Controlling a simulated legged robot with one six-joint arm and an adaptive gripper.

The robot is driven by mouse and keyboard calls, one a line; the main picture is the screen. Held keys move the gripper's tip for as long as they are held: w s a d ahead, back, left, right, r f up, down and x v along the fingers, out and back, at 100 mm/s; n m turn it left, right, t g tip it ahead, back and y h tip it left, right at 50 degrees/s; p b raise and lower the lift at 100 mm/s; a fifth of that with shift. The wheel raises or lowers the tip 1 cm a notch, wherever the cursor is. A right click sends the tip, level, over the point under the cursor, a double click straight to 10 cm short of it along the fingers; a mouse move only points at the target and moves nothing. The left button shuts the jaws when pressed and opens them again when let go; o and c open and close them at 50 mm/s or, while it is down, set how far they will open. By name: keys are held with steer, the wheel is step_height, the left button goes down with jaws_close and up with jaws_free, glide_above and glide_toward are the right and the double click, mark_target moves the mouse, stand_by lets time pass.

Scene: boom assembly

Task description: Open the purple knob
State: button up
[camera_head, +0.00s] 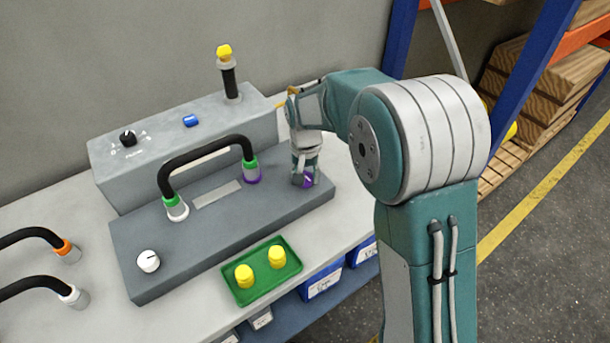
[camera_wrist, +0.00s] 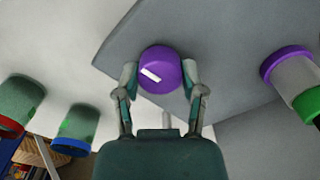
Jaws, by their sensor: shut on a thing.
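The purple knob (camera_wrist: 160,70) is round with a white line mark on its top. In the wrist view the mark runs slantwise, from upper left to lower right. My gripper (camera_wrist: 160,82) has one finger on each side of the knob and is shut on it. In the head view the knob (camera_head: 308,181) shows at the right end of the dark grey panel (camera_head: 215,232), below my gripper (camera_head: 306,178), which points down and partly covers it.
A black cable (camera_head: 205,150) with green-ringed ends arches over the panel, left of my gripper. A white knob (camera_head: 148,261) sits at the panel's left. A green tray (camera_head: 262,290) with yellow caps lies in front. A grey box (camera_head: 185,145) with a yellow-topped post (camera_head: 229,75) stands behind.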

steer(key=n, duration=0.6)
steer(key=shift+f+n, duration=0.1)
steer(key=shift+n, duration=0.2)
stand_by(0.4)
steer(key=o, duration=1.2)
steer(key=shift+c, duration=0.2)
steer(key=shift+a, duration=0.1)
step_height(320, 180, up, 12)
steer(key=shift+w, duration=0.1)
